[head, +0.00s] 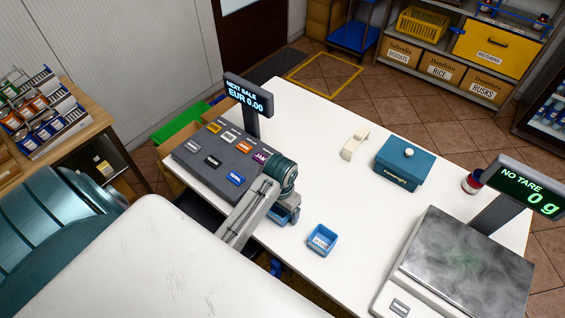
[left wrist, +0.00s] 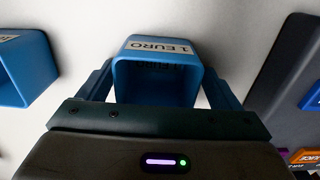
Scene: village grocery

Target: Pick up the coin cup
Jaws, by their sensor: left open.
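A blue coin cup labelled 1 EURO (left wrist: 160,47) stands on the white counter between the fingers of my left gripper (left wrist: 160,80) in the left wrist view. The fingers are open, one on each side of the cup; I cannot tell whether they touch it. In the head view my left gripper (head: 287,212) is low over the counter, beside the dark key panel, and largely hides this cup. A second blue cup (head: 321,240) stands apart to its right; it also shows at the left edge of the left wrist view (left wrist: 26,70). My right gripper is not in view.
The dark key panel (head: 196,157) with a price display (head: 249,95) is close behind the gripper. The middle counter (head: 345,195) is clear.

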